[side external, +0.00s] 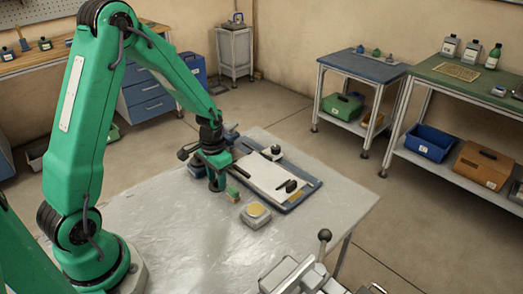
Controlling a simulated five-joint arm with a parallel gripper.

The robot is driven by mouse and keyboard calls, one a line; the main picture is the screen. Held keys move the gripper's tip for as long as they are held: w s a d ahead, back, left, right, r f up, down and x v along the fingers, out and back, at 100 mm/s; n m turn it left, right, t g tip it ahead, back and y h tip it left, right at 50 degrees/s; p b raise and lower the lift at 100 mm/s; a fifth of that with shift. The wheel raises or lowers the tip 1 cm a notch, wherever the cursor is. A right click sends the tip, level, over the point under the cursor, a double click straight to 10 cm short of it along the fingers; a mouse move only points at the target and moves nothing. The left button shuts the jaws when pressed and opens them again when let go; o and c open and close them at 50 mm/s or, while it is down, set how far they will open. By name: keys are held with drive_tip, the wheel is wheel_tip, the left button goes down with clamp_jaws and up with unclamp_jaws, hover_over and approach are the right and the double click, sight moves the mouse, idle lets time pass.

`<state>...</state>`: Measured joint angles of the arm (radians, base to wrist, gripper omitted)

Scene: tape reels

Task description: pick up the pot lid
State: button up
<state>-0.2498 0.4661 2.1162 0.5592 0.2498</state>
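I cannot clearly make out a pot lid. Two small items with dark tops, one at the back (272,153) and one nearer the front (290,187), sit on a white-topped blue board (262,178) to the right of my gripper. A small grey block with a round yellow top (256,212) is on the table in front of the board.
A small green block (232,192) is close to the right of my gripper. A metal device with a dark ball-topped lever (324,236) stands at the front right. The table's front left is clear. Side benches (362,62) stand apart along the walls.

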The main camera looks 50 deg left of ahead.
idle(0.3)
clamp_jaws()
drive_tip(key=shift+r, duration=0.2)
drive_tip(key=shift+r, duration=0.45)
wheel_tip(320, 180, up, 3)
drive_tip(key=s+d+r, duration=0.3)
drive_tip(key=d+r, duration=0.3)
drive_tip(key=d, duration=0.5)
drive_tip(key=shift+s+r, duration=0.2)
drive_tip(key=shift+r, duration=0.15)
drive_tip(key=shift+d, duration=0.1)
